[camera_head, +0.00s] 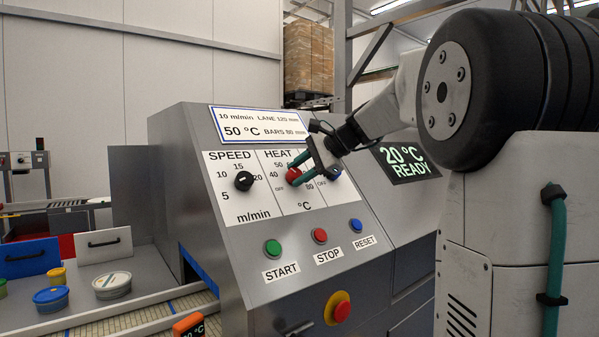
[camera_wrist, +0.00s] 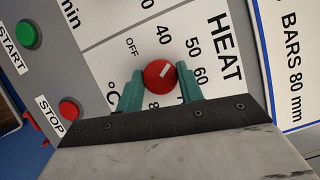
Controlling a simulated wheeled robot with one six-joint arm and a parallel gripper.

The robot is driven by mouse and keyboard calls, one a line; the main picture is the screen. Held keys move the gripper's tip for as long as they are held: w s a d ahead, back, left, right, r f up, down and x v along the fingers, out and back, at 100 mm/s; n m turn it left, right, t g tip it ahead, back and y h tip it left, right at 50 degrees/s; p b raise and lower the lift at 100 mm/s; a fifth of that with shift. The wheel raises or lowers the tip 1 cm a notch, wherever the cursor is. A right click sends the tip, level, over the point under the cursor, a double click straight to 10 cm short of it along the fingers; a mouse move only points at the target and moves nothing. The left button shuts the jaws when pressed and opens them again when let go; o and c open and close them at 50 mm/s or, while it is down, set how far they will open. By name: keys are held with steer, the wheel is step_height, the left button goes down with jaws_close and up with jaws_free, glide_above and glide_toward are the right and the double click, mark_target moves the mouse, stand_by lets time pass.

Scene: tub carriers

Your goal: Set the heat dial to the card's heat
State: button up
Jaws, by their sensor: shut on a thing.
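The red heat dial (camera_head: 293,175) sits on the slanted panel, under the word HEAT. The highest scale numbers are partly hidden by a finger in the wrist view.
A black speed dial (camera_head: 244,181) is left of the heat dial. Green START (camera_head: 273,247), red STOP (camera_head: 320,236) and blue RESET (camera_head: 356,225) buttons lie below. A red-and-yellow button (camera_head: 338,308) is lower. The display (camera_head: 405,161) reads 20 °C READY. Tubs (camera_head: 112,285) stand left.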

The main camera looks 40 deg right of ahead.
steer(key=shift+m+t, duration=0.5)
steer(key=shift+m, duration=1.2)
steer(key=o, duration=1)
steer(key=shift+s, duration=0.1)
steer(key=v, duration=0.7)
steer(key=shift+s, duration=0.3)
steer(key=shift+d, duration=0.1)
